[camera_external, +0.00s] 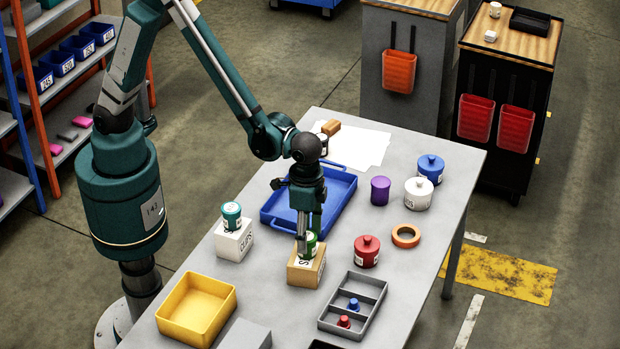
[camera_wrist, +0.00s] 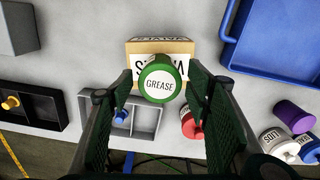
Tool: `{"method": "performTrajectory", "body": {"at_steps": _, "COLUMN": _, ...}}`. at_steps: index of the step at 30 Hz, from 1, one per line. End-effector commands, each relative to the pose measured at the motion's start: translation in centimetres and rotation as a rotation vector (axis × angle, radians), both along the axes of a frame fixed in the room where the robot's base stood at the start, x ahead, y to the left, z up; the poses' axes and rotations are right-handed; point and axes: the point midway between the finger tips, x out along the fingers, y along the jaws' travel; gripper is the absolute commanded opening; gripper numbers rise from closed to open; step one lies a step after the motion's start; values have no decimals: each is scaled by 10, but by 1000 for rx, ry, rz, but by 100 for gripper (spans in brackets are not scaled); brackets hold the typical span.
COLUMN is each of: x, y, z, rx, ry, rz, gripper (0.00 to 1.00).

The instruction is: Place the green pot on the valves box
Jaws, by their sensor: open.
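The green pot (camera_external: 312,246), its lid marked GREASE in the wrist view (camera_wrist: 158,82), appears to stand upright on top of the light brown valves box (camera_external: 303,277). The box also shows in the wrist view (camera_wrist: 150,46), its label partly hidden by the pot. My gripper (camera_external: 308,238) is low over the box. In the wrist view its open fingers (camera_wrist: 163,84) lie on either side of the pot. Whether a finger touches the pot cannot be told. A second green-lidded pot (camera_external: 231,214) stands on the white clips box (camera_external: 233,243) to the left.
A blue tray (camera_external: 340,201) lies behind my gripper. A red pot (camera_external: 367,252) and a grey divided tray (camera_external: 338,321) stand to the right. A yellow bin (camera_external: 197,308) is at the front left. Purple (camera_external: 380,190), white (camera_external: 418,194) and blue (camera_external: 430,168) pots stand farther back.

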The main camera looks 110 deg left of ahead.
Motion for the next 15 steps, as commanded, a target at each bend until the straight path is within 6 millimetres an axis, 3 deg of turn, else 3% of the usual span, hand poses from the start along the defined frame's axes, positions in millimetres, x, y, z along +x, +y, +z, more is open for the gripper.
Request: {"method": "performTrajectory", "body": {"at_steps": 15, "x": 0, "y": 0, "z": 67, "rx": 0, "ry": 0, "rz": 0, "gripper": 48}}
